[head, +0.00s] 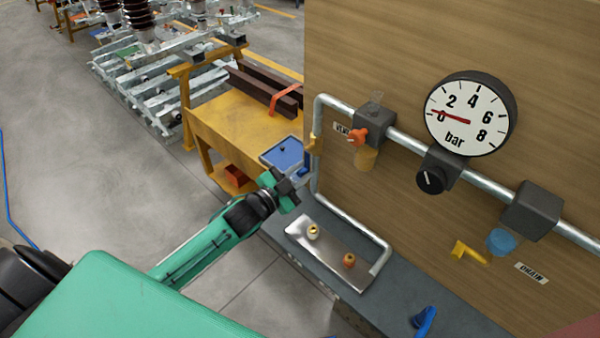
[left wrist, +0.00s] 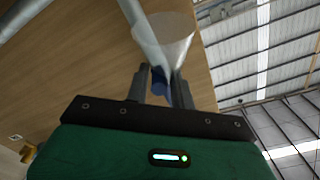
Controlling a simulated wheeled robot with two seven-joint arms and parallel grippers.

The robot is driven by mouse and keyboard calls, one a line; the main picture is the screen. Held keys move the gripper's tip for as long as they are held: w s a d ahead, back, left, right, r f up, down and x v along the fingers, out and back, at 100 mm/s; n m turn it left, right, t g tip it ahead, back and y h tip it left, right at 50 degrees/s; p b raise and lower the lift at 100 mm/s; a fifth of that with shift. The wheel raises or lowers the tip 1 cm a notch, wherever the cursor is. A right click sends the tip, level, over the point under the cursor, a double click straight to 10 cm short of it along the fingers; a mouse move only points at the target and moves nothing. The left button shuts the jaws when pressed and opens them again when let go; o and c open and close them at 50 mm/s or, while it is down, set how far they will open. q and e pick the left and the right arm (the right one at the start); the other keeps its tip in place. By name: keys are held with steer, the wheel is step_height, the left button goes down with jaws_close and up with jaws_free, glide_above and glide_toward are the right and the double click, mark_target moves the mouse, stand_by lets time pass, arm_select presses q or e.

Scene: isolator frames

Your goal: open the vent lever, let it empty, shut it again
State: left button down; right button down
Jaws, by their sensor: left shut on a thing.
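My left gripper (head: 303,175) is at the left end of the pipework, beside the upright pipe. It is shut on a small blue piece (left wrist: 159,80), seen between its two fingers in the left wrist view. I cannot tell for sure that this piece is the vent lever. A yellow piece (head: 315,145) sits on the pipe just above the gripper. A label starting with "VE" (head: 343,128) is partly hidden by an orange-red knob (head: 358,135). My right gripper is not in view.
A pale translucent cone (left wrist: 168,35) spreads beyond the fingertips. A metal tray (head: 328,262) with two small fittings lies on the grey ledge. At right are a yellow lever (head: 468,253), a drain label (head: 531,273) and a blue lever (head: 424,320). A yellow bench (head: 232,125) stands behind.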

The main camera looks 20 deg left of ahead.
arm_select(q)
steer(key=shift+r, duration=0.4)
steer(key=c, duration=1.4)
jaws_free()
steer(key=shift+o, duration=0.2)
steer(key=shift+d+f, duration=0.1)
steer(key=shift+d, duration=0.05)
steer(key=shift+f, duration=0.1)
steer(key=shift+s+a+f, duration=0.2)
steer(key=shift+s, duration=0.05)
steer(key=b+v, duration=0.4)
steer(key=v, duration=0.9)
steer(key=shift+r, duration=0.25)
steer(key=shift+s, duration=0.1)
